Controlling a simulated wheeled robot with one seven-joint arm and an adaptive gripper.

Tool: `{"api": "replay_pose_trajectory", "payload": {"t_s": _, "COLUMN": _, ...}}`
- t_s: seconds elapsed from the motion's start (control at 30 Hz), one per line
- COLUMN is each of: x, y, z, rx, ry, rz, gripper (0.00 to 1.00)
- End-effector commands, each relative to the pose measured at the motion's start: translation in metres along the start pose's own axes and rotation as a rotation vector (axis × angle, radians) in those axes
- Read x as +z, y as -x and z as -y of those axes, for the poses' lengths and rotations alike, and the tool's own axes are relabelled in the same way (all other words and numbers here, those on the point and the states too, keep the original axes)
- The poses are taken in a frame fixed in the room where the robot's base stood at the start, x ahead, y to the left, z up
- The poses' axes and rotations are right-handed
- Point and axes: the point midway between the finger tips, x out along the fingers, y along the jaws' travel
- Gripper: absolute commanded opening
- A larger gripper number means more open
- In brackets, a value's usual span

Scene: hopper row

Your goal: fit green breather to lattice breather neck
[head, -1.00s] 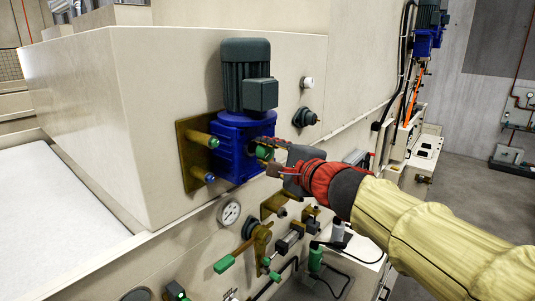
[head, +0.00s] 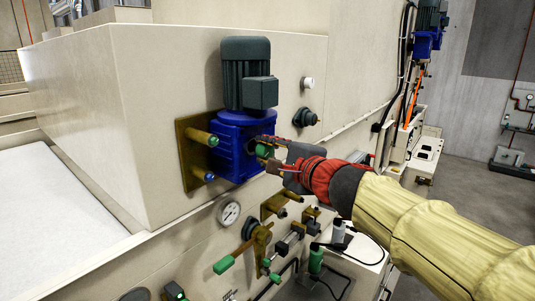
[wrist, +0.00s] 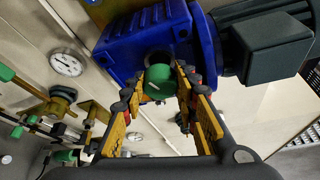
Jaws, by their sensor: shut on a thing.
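The green breather (head: 263,151) is between the fingertips of my gripper (head: 265,149), in front of the blue gearbox (head: 230,135). In the wrist view, the breather (wrist: 158,83) is a short green cap gripped by the yellow and black fingers (wrist: 163,84). A grey round neck (wrist: 158,58) on the gearbox face shows just behind the breather and is partly hidden by it. I cannot tell whether the breather touches this neck. No lattice marking is clear to me on it.
A dark motor (head: 246,70) stands on the gearbox. A brass plate (head: 187,158) with two brass pegs, one green-tipped and one blue-tipped, is to its left. A gauge (head: 229,213) and a green-handled valve (head: 256,240) sit below. The aisle floor at right is clear.

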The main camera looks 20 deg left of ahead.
Motion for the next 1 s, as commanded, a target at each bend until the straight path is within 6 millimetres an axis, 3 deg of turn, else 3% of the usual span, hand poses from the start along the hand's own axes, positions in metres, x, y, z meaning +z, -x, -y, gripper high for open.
{"api": "replay_pose_trajectory", "payload": {"t_s": 0.7, "x": 0.009, "y": -0.020, "z": 0.000, "rx": 0.000, "ry": 0.000, "rz": 0.001, "gripper": 0.00}}
{"api": "replay_pose_trajectory", "payload": {"t_s": 1.0, "x": 0.008, "y": -0.019, "z": 0.000, "rx": 0.000, "ry": 0.000, "rz": 0.000, "gripper": 0.00}}
